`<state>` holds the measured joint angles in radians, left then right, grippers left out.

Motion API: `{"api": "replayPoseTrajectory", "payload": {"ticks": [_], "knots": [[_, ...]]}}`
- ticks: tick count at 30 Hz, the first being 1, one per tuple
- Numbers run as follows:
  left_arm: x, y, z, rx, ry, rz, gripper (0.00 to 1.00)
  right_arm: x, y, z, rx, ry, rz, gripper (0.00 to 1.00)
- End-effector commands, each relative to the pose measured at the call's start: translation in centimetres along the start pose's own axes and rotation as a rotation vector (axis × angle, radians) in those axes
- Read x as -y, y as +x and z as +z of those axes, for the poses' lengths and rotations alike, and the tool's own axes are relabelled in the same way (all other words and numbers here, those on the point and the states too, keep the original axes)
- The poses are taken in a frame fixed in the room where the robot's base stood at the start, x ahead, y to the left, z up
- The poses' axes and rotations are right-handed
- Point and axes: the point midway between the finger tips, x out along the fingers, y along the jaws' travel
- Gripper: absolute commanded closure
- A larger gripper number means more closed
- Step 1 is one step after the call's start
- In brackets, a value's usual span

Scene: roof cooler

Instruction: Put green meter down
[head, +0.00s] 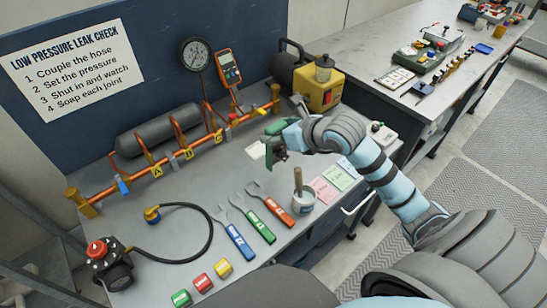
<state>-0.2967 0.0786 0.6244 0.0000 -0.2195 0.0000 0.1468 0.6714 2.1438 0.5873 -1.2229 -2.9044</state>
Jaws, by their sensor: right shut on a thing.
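My right gripper (278,143) reaches in from the right and is above the middle of the grey bench, near the pipe's right half. It is shut on a small green and dark thing, which I take to be the green meter (275,127). The fingers hide much of it, and its face does not show. It looks held a little above the bench top (215,180), though the exact gap is hard to tell. My left gripper is not in view.
Behind are the copper pipe (190,148), an orange meter (229,67), a pressure gauge (195,54) and a yellow pump box (320,92). In front are a pot with a brush (303,201), several wrenches (270,208) and pink and green cards (325,190). A black hose (210,230) curls left.

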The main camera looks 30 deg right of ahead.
Motion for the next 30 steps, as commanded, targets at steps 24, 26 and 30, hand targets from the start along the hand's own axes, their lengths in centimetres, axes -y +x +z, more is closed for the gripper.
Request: {"api": "replayPoseTrajectory", "payload": {"ticks": [24,26,30], "knots": [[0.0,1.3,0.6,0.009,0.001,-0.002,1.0,-0.1,3.9,-5.4,0.002,0.0,0.0,0.33],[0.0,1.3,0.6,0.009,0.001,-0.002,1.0,-0.1,3.9,-5.3,0.002,0.0,0.0,0.31],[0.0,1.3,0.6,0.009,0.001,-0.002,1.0,-0.1,3.9,-5.3,0.002,0.0,0.0,0.31]]}}
